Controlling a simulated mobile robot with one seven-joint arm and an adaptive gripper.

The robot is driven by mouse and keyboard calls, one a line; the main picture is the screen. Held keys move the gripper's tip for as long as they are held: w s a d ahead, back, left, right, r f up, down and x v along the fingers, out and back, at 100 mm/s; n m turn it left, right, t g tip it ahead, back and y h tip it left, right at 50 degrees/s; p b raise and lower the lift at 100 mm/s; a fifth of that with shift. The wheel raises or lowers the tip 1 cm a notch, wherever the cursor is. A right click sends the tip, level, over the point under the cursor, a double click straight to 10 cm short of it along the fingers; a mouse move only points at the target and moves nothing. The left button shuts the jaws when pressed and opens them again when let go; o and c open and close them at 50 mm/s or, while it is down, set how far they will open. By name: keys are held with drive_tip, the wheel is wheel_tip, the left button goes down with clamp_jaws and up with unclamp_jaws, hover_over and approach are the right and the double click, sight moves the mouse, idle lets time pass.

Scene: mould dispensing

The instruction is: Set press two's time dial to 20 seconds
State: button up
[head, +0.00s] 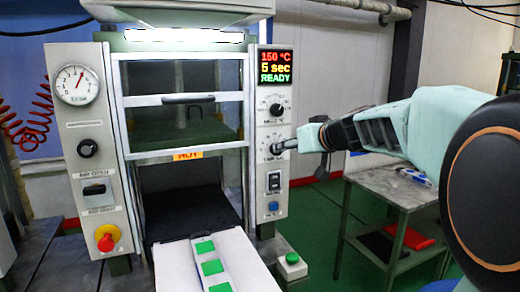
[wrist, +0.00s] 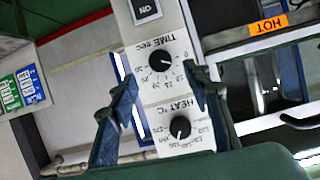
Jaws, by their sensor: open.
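The press front panel carries a display (head: 276,67) reading 150 °C, 5 sec, READY. The time dial (wrist: 163,62) is a black knob labelled TIME sec in the wrist view. It is the lower of two knobs in the head view, partly hidden by my gripper there. The heat dial (head: 276,109) sits above it; it also shows in the wrist view (wrist: 180,128). My gripper (head: 284,146) is open at the panel. In the wrist view its fingertips (wrist: 158,66) lie on either side of the time dial. Whether they touch it I cannot tell.
A switch (head: 274,181) sits below the time dial. The press window has a handle (head: 188,99) and a HOT label (head: 188,155). A white tray with green pads (head: 230,235) juts out in front. A side table (head: 385,185) stands right, under my arm.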

drive_tip(key=p+x, duration=0.1)
drive_tip(key=x, duration=0.6)
drive_tip(key=shift+w+p, duration=0.2)
drive_tip(key=shift+p, duration=0.1)
drive_tip(key=shift+f, duration=0.1)
drive_tip(key=c, duration=1.1)
drive_tip(key=shift+c, duration=0.2)
drive_tip(key=shift+f+b, duration=0.1)
drive_tip(key=shift+b, duration=0.4)
drive_tip(key=m+y+b, duration=0.2)
drive_tip(key=m+b, duration=0.2)
drive_tip(key=m+y+b, duration=0.2)
drive_tip(key=m+b, duration=0.2)
drive_tip(key=m+y+b, duration=0.3)
drive_tip(key=m+b, duration=0.2)
drive_tip(key=shift+d+f+t, duration=0.25)
drive_tip(key=shift+d+t, duration=0.05)
